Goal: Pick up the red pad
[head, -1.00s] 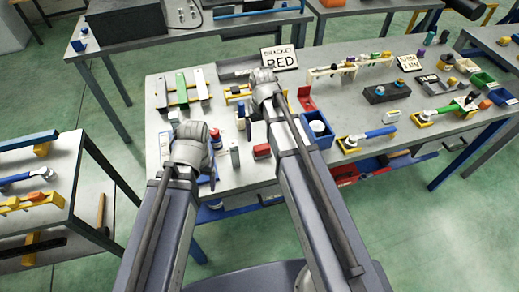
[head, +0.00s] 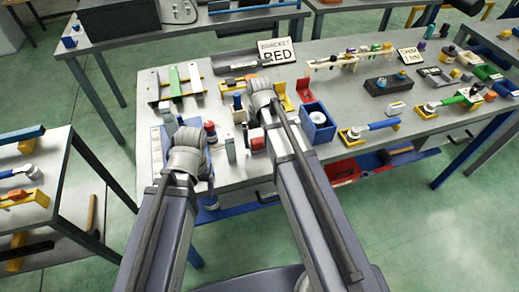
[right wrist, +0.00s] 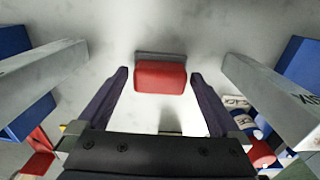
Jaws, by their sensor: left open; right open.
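The red pad (head: 257,143) is a small red block with a grey backing, near the front edge of the workbench. In the right wrist view the red pad (right wrist: 160,77) lies ahead, between the two dark fingers of my open, empty right gripper (right wrist: 160,88). There are gaps on both sides, and I cannot tell how far above it the fingertips are. In the head view my right gripper (head: 258,112) is just behind the pad, its fingers mostly hidden. My left gripper (head: 188,152) is open at the front left of the bench, its fingers largely hidden.
Tall grey blocks (right wrist: 40,78) (right wrist: 275,92) flank the right gripper on both sides. A blue box (head: 317,124) with a white round piece stands right of the pad, and a red bracket (head: 304,90) behind it. A sign (head: 277,52) reads BRACKET RED.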

